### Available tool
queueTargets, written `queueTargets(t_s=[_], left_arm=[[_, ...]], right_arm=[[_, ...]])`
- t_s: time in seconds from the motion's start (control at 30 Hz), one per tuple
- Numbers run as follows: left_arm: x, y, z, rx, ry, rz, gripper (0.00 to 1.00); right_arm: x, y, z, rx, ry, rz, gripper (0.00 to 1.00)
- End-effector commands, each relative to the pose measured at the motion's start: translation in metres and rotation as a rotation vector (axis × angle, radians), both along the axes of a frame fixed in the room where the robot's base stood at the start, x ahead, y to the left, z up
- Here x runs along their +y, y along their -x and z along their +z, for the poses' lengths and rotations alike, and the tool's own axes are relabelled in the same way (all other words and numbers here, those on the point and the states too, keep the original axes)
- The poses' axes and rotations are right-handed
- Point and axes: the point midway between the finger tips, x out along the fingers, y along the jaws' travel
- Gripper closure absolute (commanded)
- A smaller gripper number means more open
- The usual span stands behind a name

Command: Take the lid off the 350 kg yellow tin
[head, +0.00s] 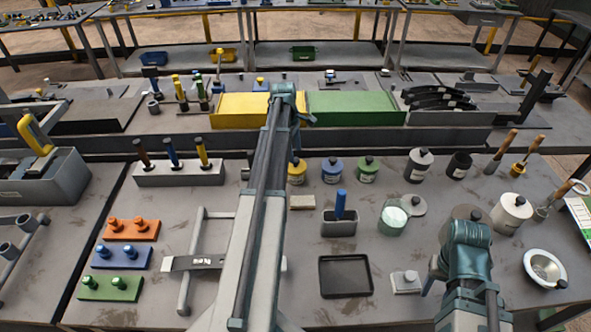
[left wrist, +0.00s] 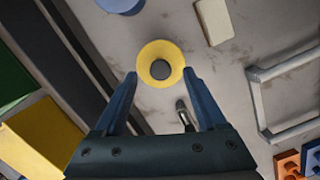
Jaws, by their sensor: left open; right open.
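The yellow tin (head: 297,175) stands upright on the front bench, with a dark knob on its lid. In the left wrist view its round yellow lid (left wrist: 146,51) shows from above, with the knob (left wrist: 160,69) in the middle. My left gripper (left wrist: 160,77) is open above the tin, its fingertips on either side of the lid's near part; I cannot tell whether they touch it. In the head view my left gripper (head: 296,147) is partly hidden by its own arm. My right gripper (head: 436,272) is open at lower right, away from the tin. The label is too small to read.
A blue tin (head: 332,173) and a green tin (head: 368,172) stand right of the yellow one. A beige block (head: 302,202) lies in front. Behind are a yellow box (head: 240,110) and a green box (head: 355,107). A black tray (head: 345,276) lies nearer me.

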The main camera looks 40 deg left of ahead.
Motion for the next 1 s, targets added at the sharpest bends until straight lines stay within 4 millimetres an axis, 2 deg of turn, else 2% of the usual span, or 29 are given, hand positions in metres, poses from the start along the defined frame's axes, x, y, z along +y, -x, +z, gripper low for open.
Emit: queueTargets(t_s=[0.03,0.2,0.53,0.93,1.0], left_arm=[[0.001,0.001,-0.013,0.000,0.000,0.001,0.27],[0.000,0.001,-0.033,0.000,0.000,0.000,0.27],[-0.001,0.000,-0.035,0.000,0.000,0.000,0.27],[-0.001,0.000,-0.035,0.000,0.000,0.000,0.99],[-0.001,0.000,-0.035,0.000,0.000,0.000,1.00]], right_arm=[[0.000,0.000,-0.013,0.000,0.000,0.000,0.50],[0.000,0.000,-0.033,0.000,0.000,-0.001,0.50],[0.000,0.000,-0.035,0.000,0.000,-0.001,0.50],[0.000,0.000,-0.035,0.000,0.000,-0.001,0.50],[0.000,0.000,-0.035,0.000,0.000,-0.001,0.50]])
